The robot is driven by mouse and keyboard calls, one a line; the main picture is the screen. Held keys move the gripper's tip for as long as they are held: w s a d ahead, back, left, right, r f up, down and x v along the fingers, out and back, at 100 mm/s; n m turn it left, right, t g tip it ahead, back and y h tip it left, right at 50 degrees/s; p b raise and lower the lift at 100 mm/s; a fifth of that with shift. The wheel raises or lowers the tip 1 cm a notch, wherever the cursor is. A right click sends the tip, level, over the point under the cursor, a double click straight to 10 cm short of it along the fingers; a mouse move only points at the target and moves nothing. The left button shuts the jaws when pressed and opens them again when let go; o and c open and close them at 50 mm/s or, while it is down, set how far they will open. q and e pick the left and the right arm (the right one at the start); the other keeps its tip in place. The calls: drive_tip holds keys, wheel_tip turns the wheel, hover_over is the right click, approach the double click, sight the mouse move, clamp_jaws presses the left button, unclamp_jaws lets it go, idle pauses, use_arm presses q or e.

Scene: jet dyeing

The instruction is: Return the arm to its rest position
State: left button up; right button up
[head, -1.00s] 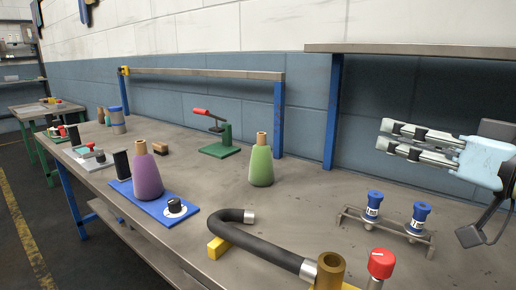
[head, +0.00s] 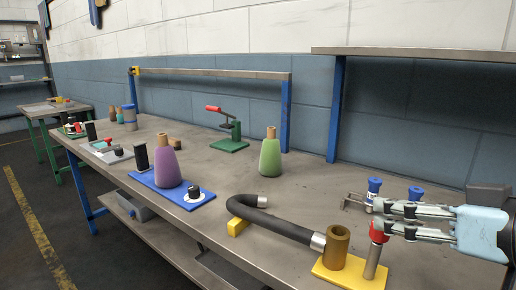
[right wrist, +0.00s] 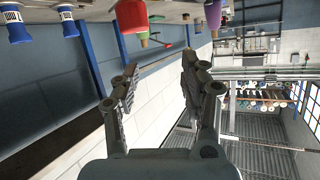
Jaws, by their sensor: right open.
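My right gripper (head: 380,219) is at the right of the head view, pointing left. Its two fingers are apart with nothing between them. It overlaps the red knob (head: 378,231) and the blue-capped bottles (head: 374,188) in the picture; I cannot tell whether it touches them. In the right wrist view the open fingers (right wrist: 158,82) are also empty, with the bench things along the top of the picture, beyond the fingertips. My left gripper is not in view.
A black hose (head: 275,225) ends by a brass cylinder (head: 337,247) on a yellow base. A green cone (head: 270,158) and a purple cone (head: 167,168) stand on the bench, with a green clamp stand (head: 230,144) behind. A raised shelf (head: 420,52) is at the back right.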

drive_tip(key=s+d+f+m+g+h, duration=0.2)
drive_tip(key=s+d+f+g+h, duration=0.15)
drive_tip(key=s+f, duration=0.55)
drive_tip(key=s+d+f+m+g+h, duration=0.1)
drive_tip(key=s+d+f+g+h, duration=0.35)
drive_tip(key=s, duration=0.65)
drive_tip(key=s+d+f+g+b, duration=0.1)
drive_tip(key=s+f+b, duration=0.2)
drive_tip(key=f, duration=1.5)
drive_tip(key=s+f+g+b, duration=0.1)
drive_tip(key=s+f+b, duration=0.1)
drive_tip(key=f, duration=1.5)
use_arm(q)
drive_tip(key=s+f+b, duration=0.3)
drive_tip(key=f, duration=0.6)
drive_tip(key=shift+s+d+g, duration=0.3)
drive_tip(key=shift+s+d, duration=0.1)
use_arm(e)
drive_tip(key=s+d+f+g, duration=0.1)
drive_tip(key=s+f, duration=1.6)
drive_tip(key=s, duration=0.2)
drive_tip(key=shift+d+m+g+y, duration=0.15)
drive_tip(key=shift+m+g+y, duration=0.25)
